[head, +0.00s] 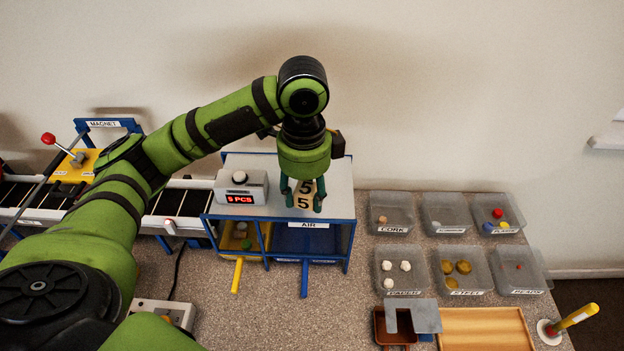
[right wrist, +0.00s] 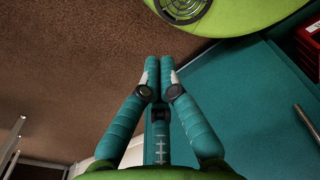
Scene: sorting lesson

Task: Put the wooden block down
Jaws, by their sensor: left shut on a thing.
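The wooden block (head: 304,201) is pale with dark 5s on its face. My left gripper (head: 305,208) points down and is shut on it, one teal finger on each side. The block is over the front part of the white top (head: 341,187) of a blue-framed stand. I cannot tell whether it touches that top. My right gripper (right wrist: 160,62) shows only in the right wrist view. Its teal fingertips are together with nothing visible between them.
A grey box (head: 257,197) reading "5 PCS" stands left of the block. Several labelled clear bins, such as the cork bin (head: 393,230), stand to the right. A wooden tray (head: 486,340) lies at the front right. A conveyor (head: 181,203) runs at the left.

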